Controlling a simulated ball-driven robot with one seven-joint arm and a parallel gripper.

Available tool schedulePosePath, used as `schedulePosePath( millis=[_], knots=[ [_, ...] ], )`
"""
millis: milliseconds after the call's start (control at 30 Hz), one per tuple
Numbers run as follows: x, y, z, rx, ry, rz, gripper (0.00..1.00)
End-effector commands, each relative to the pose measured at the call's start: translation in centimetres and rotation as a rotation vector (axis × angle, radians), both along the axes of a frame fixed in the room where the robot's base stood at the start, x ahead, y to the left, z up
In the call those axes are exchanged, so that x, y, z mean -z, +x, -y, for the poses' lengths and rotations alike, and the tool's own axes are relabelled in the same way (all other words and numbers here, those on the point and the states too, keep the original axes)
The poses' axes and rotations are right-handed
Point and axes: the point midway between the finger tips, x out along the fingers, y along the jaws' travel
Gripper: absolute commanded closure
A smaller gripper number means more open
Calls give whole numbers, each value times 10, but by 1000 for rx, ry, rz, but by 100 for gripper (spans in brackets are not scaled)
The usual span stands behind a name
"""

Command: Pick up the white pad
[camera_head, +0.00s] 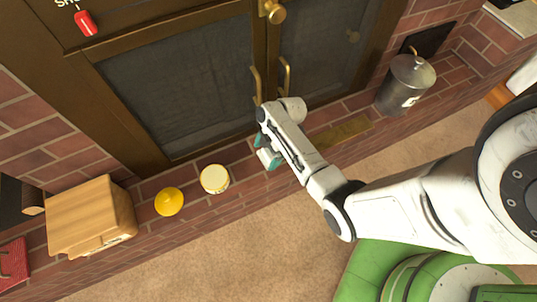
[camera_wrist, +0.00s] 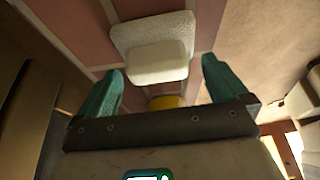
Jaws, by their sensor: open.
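The white pad (camera_wrist: 165,25) shows in the wrist view just past my fingertips, a rough white slab with a smooth white block in front of its lower part. My gripper (camera_wrist: 160,68) is open, with one teal finger on each side below the pad; nothing is held between them. In the head view my gripper (camera_head: 267,150) hangs over the brick ledge in front of the cabinet doors. A small white patch shows by its teal fingers there; I cannot tell whether it is the pad.
On the ledge, a round cream-topped jar (camera_head: 214,179), a yellow object (camera_head: 169,201) and a wooden box (camera_head: 92,217) stand left of my gripper. A lidded metal canister (camera_head: 405,84) stands right. Brass door handles (camera_head: 284,76) are close behind. Carpet (camera_head: 250,245) lies in front.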

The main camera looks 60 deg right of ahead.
Motion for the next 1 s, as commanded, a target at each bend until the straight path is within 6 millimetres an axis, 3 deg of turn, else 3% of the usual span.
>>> schedulePosePath(
  millis=[133,433,867,1000],
  knots=[
    [17,3,-6,-1,0,0,0],
    [18,4,-7,-1,-1,1,1],
    [18,4,-7,0,0,0,42],
    [18,4,-7,0,0,0,43]
  ],
)
